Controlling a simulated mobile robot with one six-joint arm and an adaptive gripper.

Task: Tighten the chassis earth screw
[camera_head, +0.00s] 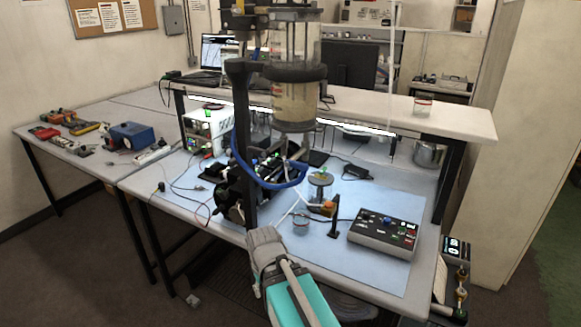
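I cannot pick out the chassis earth screw; at this size no single screw head can be told apart. A clear cylinder (295,100) with dark end rings and cloudy pale contents in its lower part hangs on a black upright post (243,130) above the bench. A dark control box (385,235) with several knobs and lit buttons lies at the bench's right front. My teal and grey arm reaches up from the bottom edge to the bench's front edge. No gripper fingers can be made out.
The blue-matted bench (330,260) holds dark equipment, a thick blue hose (262,176), loose cables and a white lit box (207,130). A raised shelf (420,115) runs behind. A side table (50,140) at left carries tools. Mat around the control box is mostly bare.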

